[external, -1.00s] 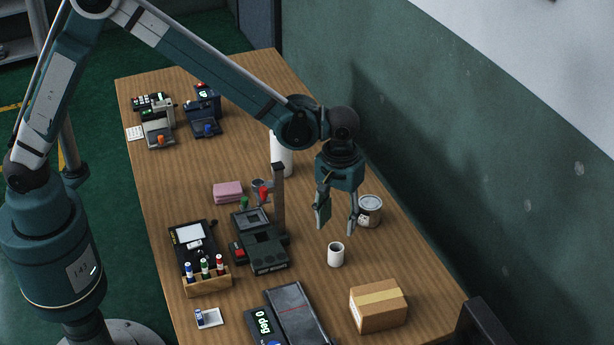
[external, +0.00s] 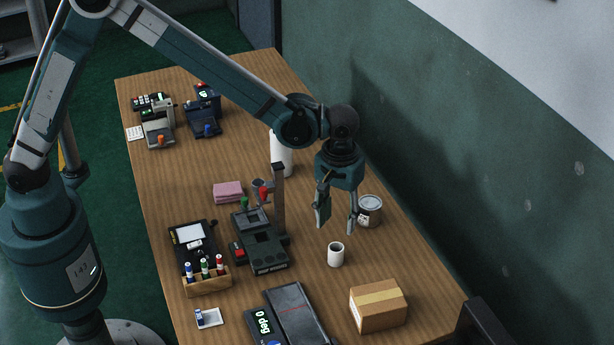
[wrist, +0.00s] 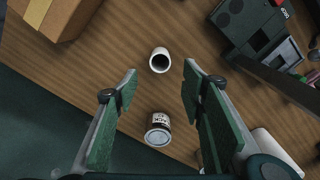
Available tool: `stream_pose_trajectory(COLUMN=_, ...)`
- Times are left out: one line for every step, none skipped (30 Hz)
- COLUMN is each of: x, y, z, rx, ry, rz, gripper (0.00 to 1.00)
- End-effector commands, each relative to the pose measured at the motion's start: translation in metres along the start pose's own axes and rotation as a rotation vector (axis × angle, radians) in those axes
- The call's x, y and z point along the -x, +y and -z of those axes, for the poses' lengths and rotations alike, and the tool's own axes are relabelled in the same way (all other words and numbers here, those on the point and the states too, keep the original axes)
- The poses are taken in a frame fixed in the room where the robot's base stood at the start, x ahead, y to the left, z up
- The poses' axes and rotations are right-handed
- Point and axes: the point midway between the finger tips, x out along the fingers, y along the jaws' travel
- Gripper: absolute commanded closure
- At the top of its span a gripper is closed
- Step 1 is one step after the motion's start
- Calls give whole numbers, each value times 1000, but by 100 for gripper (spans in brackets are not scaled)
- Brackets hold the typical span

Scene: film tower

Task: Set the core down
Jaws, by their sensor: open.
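The core (external: 336,258) is a short white cylinder with a dark hollow top. It stands upright on the wooden table (external: 390,262), left of a small can and behind a cardboard box. My gripper (external: 337,226) points down above the core, its two fingers spread apart with nothing between them. In the wrist view the core (wrist: 160,67) shows just beyond and between the open fingertips (wrist: 160,80), and its dark opening faces the camera. A clear gap shows between the fingertips and the core.
The labelled can (external: 369,213) stands close to my right finger. The cardboard box (external: 378,309) sits nearer the front. A dark device with an upright post (external: 279,205) stands to the left. The green wall (external: 440,170) runs along the right side.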

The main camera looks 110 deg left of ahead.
Motion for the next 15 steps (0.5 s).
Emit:
stream_pose_trajectory(x=2, y=0, z=-2, rx=-4, ry=1, rz=-1, gripper=60)
stream_pose_trajectory(x=4, y=-1, z=-3, rx=-8, ry=2, rz=-3, gripper=60)
stream_pose_trajectory(x=6, y=-1, z=-5, rx=-14, ry=3, rz=-5, gripper=60)
stream_pose_trajectory(x=9, y=-2, z=-7, rx=-20, ry=4, rz=-7, gripper=60)
stream_pose_trajectory(x=11, y=-2, z=-9, rx=-27, ry=5, rz=-9, gripper=60)
stream_pose_trajectory(x=16, y=-4, z=-13, rx=-38, ry=7, rz=-13, gripper=60)
stream_pose_trajectory(x=20, y=-5, z=-16, rx=-46, ry=9, rz=-16, gripper=60)
stream_pose_trajectory(x=24, y=-6, z=-19, rx=-56, ry=12, rz=-20, gripper=60)
stream_pose_trajectory(x=30, y=-7, z=-24, rx=-71, ry=15, rz=-26, gripper=60)
stream_pose_trajectory(x=34, y=-8, z=-27, rx=-83, ry=18, rz=-30, gripper=60)
stream_pose_trajectory(x=39, y=-10, z=-31, rx=-95, ry=21, rz=-35, gripper=60)
stream_pose_trajectory(x=46, y=-12, z=-37, rx=-113, ry=25, rz=-41, gripper=60)
stream_pose_trajectory(x=51, y=-14, z=-41, rx=-127, ry=28, rz=-46, gripper=60)
stream_pose_trajectory(x=57, y=-16, z=-46, rx=-141, ry=31, rz=-51, gripper=60)
stream_pose_trajectory(x=64, y=-18, z=-52, rx=-162, ry=36, rz=-59, gripper=60)
